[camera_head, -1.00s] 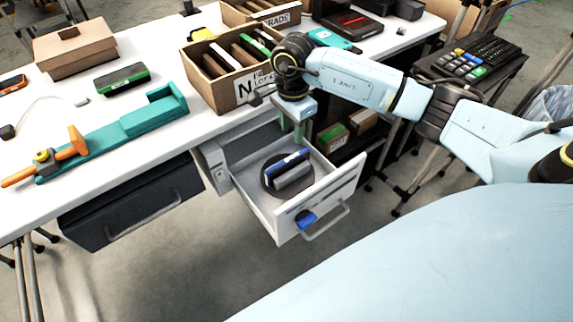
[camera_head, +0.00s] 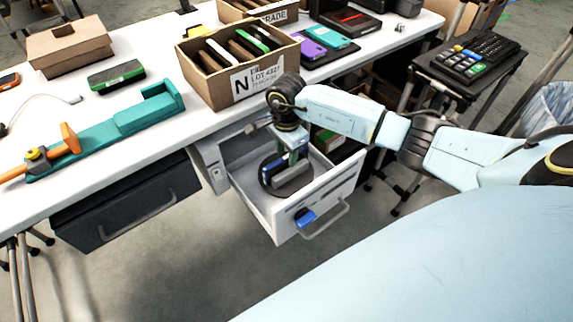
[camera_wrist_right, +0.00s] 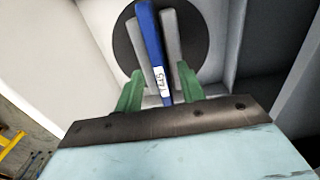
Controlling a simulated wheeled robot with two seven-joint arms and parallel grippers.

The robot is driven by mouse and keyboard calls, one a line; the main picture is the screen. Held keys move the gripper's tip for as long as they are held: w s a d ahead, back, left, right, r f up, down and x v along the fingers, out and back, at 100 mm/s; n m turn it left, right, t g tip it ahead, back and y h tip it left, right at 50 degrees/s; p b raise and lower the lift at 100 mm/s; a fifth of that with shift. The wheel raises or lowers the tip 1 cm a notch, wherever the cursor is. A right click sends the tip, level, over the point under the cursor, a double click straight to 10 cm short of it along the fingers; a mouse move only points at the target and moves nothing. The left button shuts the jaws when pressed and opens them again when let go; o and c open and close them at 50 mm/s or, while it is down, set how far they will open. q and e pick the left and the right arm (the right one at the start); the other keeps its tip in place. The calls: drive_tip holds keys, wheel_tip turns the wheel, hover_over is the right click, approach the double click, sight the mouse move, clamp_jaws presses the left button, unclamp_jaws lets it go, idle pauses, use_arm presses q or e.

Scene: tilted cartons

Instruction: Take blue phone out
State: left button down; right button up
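The blue phone (camera_wrist_right: 150,45) stands on edge in the open white drawer (camera_head: 262,207), between two grey holder walls on a dark round base (camera_head: 295,184). It has a white label at its near end. My right gripper (camera_wrist_right: 158,92) points down into the drawer, its green fingers apart on either side of the phone's near end and the grey walls. The fingers look clear of the phone. In the head view the gripper (camera_head: 292,155) covers part of the holder and phone. My left gripper is not in view.
A cardboard box (camera_head: 222,86) holding several phones stands on the white table (camera_head: 180,134) above the drawer. A teal fixture (camera_head: 110,128) lies to its left. A blue piece (camera_head: 305,217) sits on the drawer front beside the handle.

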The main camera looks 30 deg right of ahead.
clamp_jaws()
drive_tip(key=shift+r, duration=0.1)
